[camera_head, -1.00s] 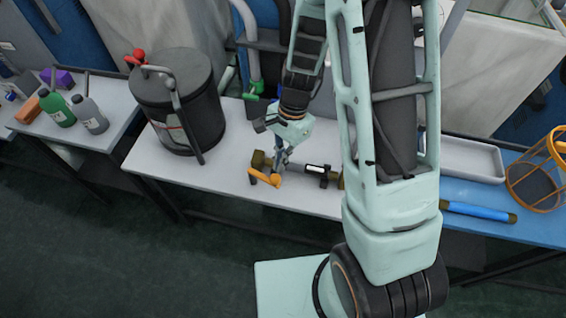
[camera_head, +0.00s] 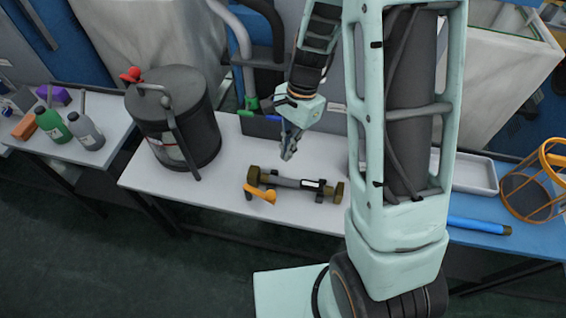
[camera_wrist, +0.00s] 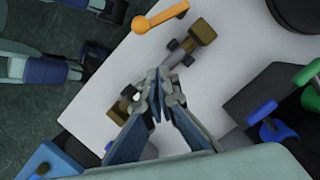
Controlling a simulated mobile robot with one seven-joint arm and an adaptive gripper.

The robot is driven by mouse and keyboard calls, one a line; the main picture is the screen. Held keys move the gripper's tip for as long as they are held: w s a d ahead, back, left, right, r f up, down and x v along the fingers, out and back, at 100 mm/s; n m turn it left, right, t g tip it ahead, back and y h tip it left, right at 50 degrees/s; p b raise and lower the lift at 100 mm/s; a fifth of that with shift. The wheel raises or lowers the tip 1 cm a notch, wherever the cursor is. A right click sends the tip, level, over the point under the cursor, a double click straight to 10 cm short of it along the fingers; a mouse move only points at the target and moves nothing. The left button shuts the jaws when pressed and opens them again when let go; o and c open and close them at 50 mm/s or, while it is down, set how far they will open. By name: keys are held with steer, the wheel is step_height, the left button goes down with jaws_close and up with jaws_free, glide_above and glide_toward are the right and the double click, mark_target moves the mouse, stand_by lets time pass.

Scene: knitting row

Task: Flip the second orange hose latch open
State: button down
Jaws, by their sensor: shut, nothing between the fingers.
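One orange latch (camera_head: 260,193) shows on the front side of a short hose piece (camera_head: 300,184) with brown end fittings, lying on the white table. The latch sticks out toward the front and right, with a round knob at one end. It also shows at the top of the wrist view (camera_wrist: 162,18). No other orange latch is visible; my arm covers part of the table to the right. My gripper (camera_head: 288,155) is shut and empty, above and behind the hose piece, clear of the latch. The wrist view shows its fingers together (camera_wrist: 155,82), partly hiding the hose piece.
A dark canister (camera_head: 172,120) stands left of the hose piece. Upright hoses with green (camera_head: 250,102) and blue ends stand behind. Bottles (camera_head: 85,130) are on the left table. A blue tube (camera_head: 480,225) and an orange wire basket (camera_head: 535,190) are at right.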

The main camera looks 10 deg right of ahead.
steer(key=shift+v, duration=1.75)
